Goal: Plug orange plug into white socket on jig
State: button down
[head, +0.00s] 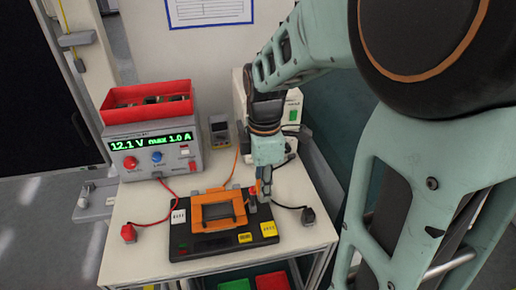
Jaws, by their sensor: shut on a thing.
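The dark jig (199,247) lies on the trolley top and bears an orange frame (240,212) around a grey panel. A white labelled block (179,217) sits at the jig's left edge; I cannot make out a socket opening in it. An orange cable (235,166) runs down behind the frame; I cannot pick out its orange plug. My gripper (264,195) points down at the jig's back right, beside a small red part (252,191). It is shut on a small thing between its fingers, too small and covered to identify.
A power supply (154,160) with a red bin (148,103) on top stands at the back left. A red plug (128,232) and a black plug (308,216) lie on either side of the jig. Yellow blocks (268,229) sit at its right. The front left tabletop is bare.

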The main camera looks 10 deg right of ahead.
jog(key=p, duration=0.3)
send_over(178, 216)
dwell(1.4)
jog(key=shift+f+b, duration=0.1)
jog(key=shift+b, duration=0.2)
jog(key=shift+f+b, duration=0.4)
jog(key=shift+f, duration=1)
jog(key=shift+f+b, duration=1.95)
jog(key=shift+f, duration=1.15)
jog(key=shift+f, duration=0.6)
